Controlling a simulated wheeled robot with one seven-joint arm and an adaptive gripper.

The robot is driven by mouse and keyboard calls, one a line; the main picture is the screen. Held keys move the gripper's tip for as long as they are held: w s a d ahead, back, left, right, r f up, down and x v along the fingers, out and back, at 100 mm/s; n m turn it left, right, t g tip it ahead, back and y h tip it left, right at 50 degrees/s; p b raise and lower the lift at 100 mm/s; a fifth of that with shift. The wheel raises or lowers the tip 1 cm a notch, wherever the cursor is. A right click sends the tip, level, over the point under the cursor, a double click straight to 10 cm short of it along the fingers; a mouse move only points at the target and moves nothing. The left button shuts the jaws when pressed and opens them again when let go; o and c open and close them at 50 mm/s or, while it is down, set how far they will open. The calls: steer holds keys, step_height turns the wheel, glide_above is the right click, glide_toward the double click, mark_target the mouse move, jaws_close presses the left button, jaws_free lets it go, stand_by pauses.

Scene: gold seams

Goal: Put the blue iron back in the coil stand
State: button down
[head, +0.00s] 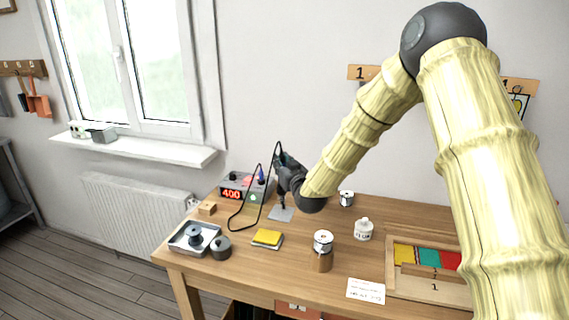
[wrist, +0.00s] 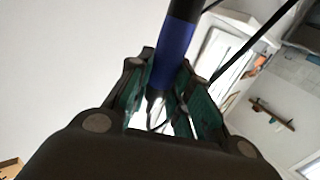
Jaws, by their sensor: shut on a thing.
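The blue iron (wrist: 172,55) shows in the wrist view between the fingers of my gripper (wrist: 162,85), its handle running lengthwise between them and its metal part further down. My gripper is shut on it. In the head view my gripper (head: 284,166) is above the back left of the bench and hides most of the iron. The coil stand (head: 281,213) is just below my gripper, with its grey base plate on the bench. The coil is partly hidden, and I cannot tell whether the iron's tip is inside it.
The soldering station (head: 233,193) reads 400, and a black cord (head: 240,213) loops beside it. A yellow sponge (head: 267,237), a metal tray (head: 190,247), a solder spool (head: 323,241) and a white bottle (head: 363,229) stand nearby. A wooden tray (head: 400,286) is at the right.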

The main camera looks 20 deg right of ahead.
steer(key=shift+f+b, duration=0.4)
steer(key=shift+f, duration=0.2)
stand_by(0.3)
steer(key=c, duration=0.7)
jaws_free()
steer(key=shift+r, duration=0.1)
steer(key=shift+r+p, duration=1.45)
steer(key=shift+r, duration=1.95)
steer(key=shift+w, duration=0.1)
